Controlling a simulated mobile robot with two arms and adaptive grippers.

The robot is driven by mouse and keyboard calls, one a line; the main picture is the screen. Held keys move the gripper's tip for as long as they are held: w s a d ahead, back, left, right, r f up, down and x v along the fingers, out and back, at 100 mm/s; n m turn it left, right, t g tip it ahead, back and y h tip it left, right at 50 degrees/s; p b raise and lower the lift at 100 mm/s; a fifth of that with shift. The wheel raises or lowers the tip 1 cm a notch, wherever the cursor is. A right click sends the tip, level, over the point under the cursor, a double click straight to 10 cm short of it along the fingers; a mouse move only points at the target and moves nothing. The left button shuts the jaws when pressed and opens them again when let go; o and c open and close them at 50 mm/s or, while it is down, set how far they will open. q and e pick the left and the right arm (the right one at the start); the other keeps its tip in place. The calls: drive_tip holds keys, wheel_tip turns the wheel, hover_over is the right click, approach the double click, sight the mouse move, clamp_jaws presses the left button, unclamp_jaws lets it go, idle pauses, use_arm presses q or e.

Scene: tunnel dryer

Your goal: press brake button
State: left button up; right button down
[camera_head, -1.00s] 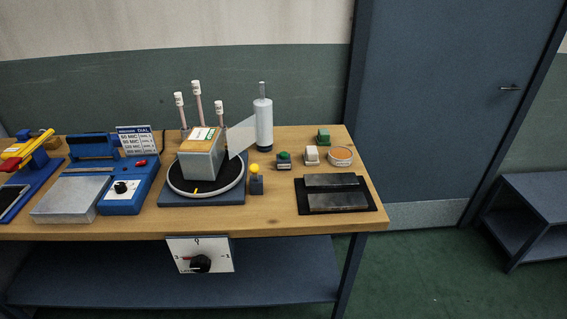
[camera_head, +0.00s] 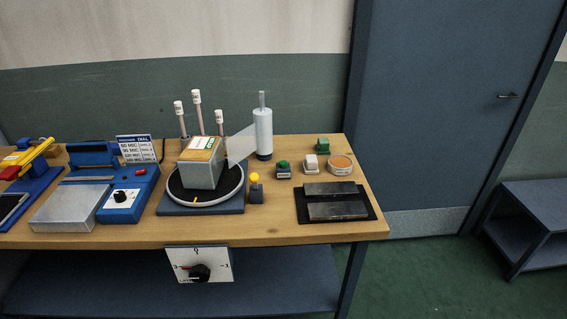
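A yellow button (camera_head: 255,177) sits on a small dark block (camera_head: 256,194) at the front right of a turntable (camera_head: 206,203). I cannot read a label on it, but it stands closest to the turntable. A grey box with a labelled tan top (camera_head: 202,172) rests on the turntable's black disc, which has a white rim and a yellow mark at the front. A green-topped dark block (camera_head: 283,169) stands further right. A blue device (camera_head: 128,196) on the left has a red button (camera_head: 140,171) and a black knob. Neither of my grippers is in view.
A grey-white cylinder (camera_head: 263,132) with a translucent vane stands behind the turntable. A black tray (camera_head: 362,207) with dark plates lies at the right. A dial panel (camera_head: 199,265) hangs below the front edge of the wooden table (camera_head: 285,225).

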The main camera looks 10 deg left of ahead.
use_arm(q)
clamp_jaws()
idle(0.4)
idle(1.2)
